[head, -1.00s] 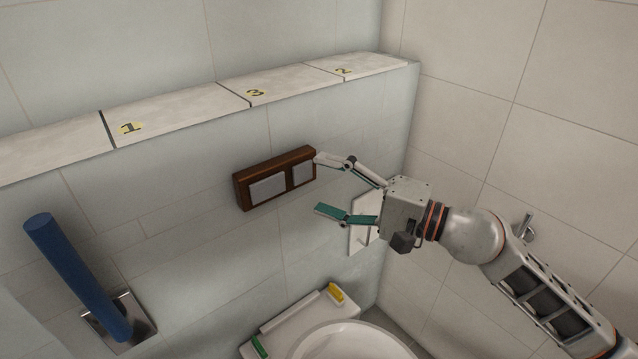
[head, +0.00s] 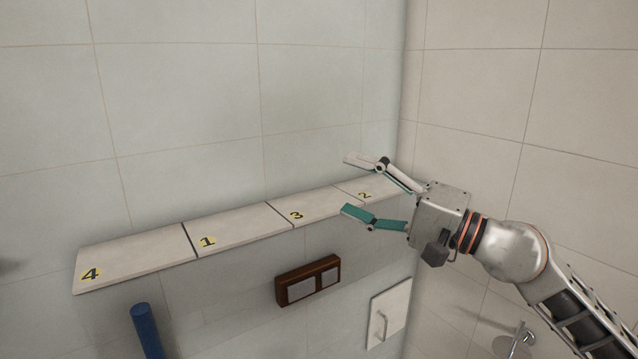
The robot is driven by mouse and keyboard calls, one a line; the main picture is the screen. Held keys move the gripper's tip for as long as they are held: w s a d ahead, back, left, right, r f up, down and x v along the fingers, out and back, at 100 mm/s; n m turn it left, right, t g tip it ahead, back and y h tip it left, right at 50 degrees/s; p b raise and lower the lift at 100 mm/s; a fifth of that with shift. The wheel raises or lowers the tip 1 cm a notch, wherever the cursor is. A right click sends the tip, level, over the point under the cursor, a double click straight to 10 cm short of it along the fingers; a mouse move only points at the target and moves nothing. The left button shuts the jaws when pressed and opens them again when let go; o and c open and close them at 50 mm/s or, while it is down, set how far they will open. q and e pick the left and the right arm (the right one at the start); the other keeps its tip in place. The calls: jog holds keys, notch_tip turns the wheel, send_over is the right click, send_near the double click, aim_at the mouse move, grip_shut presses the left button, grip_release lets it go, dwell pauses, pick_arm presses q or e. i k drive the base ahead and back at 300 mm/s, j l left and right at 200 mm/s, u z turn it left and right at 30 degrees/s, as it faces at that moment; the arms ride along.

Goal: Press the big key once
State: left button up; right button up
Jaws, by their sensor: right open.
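The flush plate (head: 308,279) is a brown wooden frame on the wall below the ledge, with two grey keys. The big key (head: 301,289) is the wider one on the left; the small key (head: 330,277) is on the right. Both show unobstructed. My right gripper (head: 345,184) is open and empty, its fingers pointing left. In the picture it lies above and to the right of the plate, over the ledge's right end, apart from the keys. How far it stands from the wall is hard to tell. My left gripper is not in view.
A ledge (head: 150,254) with fields numbered 4, 1, 3 and 2 runs above the plate. A blue cylinder (head: 147,330) stands out below it at left. A white panel with a handle (head: 389,309) is right of the plate. A tiled side wall (head: 480,110) closes the right.

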aim_at(302, 288)
jog(key=k+j, duration=0.15)
jog(key=k, duration=0.3)
jog(key=k+j, duration=0.15)
jog(key=k, duration=0.3)
